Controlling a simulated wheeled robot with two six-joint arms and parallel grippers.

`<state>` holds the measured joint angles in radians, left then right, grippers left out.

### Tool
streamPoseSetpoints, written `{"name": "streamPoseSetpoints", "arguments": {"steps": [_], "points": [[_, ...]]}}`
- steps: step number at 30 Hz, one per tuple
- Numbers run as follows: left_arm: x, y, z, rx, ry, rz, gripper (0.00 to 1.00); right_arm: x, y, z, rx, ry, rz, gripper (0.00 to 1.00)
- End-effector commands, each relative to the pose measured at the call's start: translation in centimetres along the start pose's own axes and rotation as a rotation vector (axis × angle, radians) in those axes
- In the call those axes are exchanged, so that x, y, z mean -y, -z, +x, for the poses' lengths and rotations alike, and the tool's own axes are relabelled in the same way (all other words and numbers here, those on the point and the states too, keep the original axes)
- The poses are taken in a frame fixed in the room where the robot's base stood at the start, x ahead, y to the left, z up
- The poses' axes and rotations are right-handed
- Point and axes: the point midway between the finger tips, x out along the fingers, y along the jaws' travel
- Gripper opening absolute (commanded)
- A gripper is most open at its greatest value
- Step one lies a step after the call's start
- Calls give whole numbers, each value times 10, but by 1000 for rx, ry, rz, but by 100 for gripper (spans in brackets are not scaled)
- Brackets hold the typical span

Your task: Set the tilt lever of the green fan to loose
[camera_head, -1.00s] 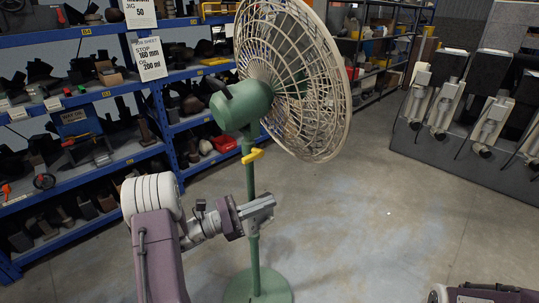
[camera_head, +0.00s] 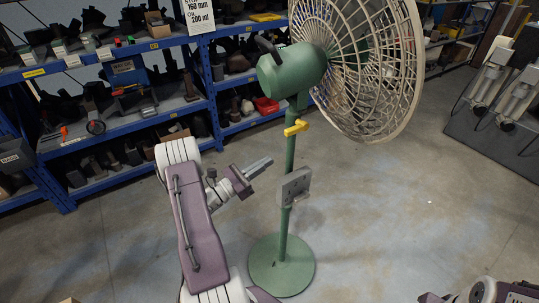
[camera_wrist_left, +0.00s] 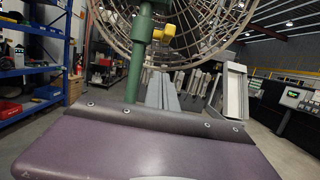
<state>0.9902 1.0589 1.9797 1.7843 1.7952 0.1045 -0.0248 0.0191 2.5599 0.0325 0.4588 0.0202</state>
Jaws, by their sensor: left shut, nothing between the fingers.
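The green fan stands on a round base (camera_head: 281,266) with a slim green pole, a green motor housing (camera_head: 291,70) and a pale round cage (camera_head: 362,72). The yellow tilt lever (camera_head: 297,127) is on the pole below the housing, lying roughly sideways. It also shows in the left wrist view (camera_wrist_left: 163,33), above the fingers. A grey box (camera_head: 294,186) is on the pole lower down. My left gripper (camera_head: 260,166) is shut and empty, left of the pole, below the lever and apart from it. Its fingers also show in the left wrist view (camera_wrist_left: 162,91). My right gripper is not visible.
Blue shelving (camera_head: 205,95) with tools and parts stands behind on the left. Grey machines (camera_head: 500,80) stand at the right. The concrete floor (camera_head: 390,220) around the fan is clear. The fan cage overhangs on the right of the pole.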

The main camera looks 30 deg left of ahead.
Motion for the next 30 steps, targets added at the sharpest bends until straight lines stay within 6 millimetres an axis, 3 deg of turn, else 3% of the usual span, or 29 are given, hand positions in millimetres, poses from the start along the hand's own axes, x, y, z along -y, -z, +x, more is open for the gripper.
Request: {"name": "streamPoseSetpoints", "arguments": {"steps": [11,13,18,30], "points": [[2,-6,82,1,5,1,0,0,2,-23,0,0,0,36],[0,-22,83,2,1,3,0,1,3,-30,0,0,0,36],[0,-37,86,0,1,0,0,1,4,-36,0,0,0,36],[0,-39,86,0,1,0,0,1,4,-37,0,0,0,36]]}}
